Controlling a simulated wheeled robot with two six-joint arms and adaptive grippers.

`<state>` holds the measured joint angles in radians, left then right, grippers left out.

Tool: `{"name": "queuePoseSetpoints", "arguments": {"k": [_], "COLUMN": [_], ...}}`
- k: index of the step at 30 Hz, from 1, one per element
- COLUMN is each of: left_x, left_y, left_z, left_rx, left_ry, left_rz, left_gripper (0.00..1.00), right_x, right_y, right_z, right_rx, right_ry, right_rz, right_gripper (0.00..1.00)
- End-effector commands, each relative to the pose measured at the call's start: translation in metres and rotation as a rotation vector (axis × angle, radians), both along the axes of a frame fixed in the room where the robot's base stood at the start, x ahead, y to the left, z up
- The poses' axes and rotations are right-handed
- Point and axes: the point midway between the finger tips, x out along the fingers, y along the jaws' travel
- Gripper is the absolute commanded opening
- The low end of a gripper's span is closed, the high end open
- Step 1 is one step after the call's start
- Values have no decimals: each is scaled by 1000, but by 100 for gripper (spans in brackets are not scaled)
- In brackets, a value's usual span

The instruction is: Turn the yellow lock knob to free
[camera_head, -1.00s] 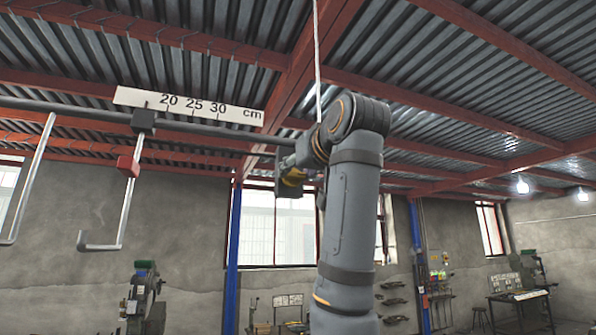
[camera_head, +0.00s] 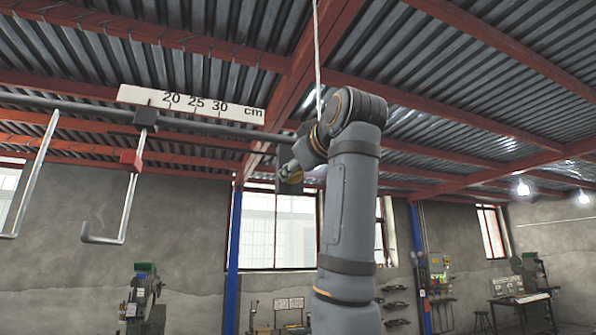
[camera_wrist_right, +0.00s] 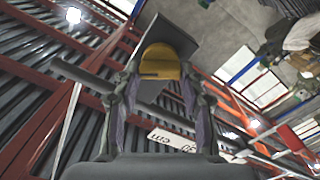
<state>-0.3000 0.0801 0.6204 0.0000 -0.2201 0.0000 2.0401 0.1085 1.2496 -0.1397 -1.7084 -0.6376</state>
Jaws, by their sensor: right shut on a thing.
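The yellow lock knob (camera_wrist_right: 160,62) sits in front of a dark grey plate (camera_wrist_right: 185,38) in the right wrist view, with a dark slot across its lower part. My right gripper (camera_wrist_right: 158,82) has one finger on each side of the knob and is shut on it. The knob is mostly hidden by my wrist in that view. My left gripper is not in view.
A grey bar (camera_head: 200,127) carries a white centimetre scale (camera_head: 190,104), a dark slider (camera_head: 146,118) and a hanging hook (camera_head: 128,205) with a red block (camera_head: 131,161). A thin cord (camera_head: 317,50) hangs above my right arm. Machines stand far below.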

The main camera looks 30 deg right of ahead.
Motion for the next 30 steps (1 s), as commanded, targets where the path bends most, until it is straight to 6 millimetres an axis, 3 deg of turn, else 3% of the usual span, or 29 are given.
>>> {"name": "queuePoseSetpoints", "arguments": {"k": [30], "left_x": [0], "left_y": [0], "left_z": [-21], "left_rx": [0], "left_ry": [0], "left_rz": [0], "left_gripper": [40], "right_x": [0], "right_y": [2], "right_z": [-4], "right_rx": [-858], "right_ry": [205], "right_rz": [-3], "right_gripper": [10]}}
